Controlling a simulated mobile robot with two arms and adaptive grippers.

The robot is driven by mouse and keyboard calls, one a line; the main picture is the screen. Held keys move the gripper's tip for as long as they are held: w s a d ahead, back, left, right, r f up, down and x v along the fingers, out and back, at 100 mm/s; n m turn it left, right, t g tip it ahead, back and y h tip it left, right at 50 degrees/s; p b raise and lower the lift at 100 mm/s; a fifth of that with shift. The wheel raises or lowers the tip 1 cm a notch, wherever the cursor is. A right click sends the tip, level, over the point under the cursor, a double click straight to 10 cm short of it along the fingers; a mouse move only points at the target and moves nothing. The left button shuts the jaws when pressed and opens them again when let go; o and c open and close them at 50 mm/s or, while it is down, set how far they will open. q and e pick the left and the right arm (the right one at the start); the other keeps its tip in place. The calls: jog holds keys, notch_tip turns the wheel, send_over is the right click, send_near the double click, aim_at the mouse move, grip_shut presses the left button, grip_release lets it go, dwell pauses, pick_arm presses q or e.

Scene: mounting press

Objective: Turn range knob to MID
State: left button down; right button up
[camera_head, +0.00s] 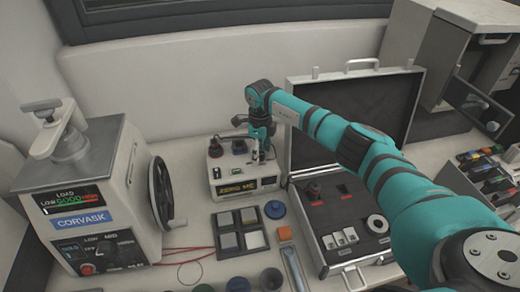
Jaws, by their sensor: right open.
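The cream press (140,190) labelled CORVASK stands at the left. Its lower front panel (82,258) carries small lettering that seems to include LOW and MID. A dark range knob (104,248) seems to sit under that lettering; its pointer is too small to read. My right gripper (262,152) is open and points down over the small white box (222,180) with a yellow ZERO ME display. It is well to the right of the press panel. Whether it touches anything on the box I cannot tell. My left gripper is not in view.
A black handwheel (162,193) juts from the press's right side. A tray of square samples (240,232), a blue round lid (275,209) and an open case (335,225) fill the middle. Red wires (192,250) lie beside the press. A cabinet (445,50) stands back right.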

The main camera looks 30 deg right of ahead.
jog(key=shift+f, duration=0.2)
jog(key=shift+c, duration=0.2)
grip_shut()
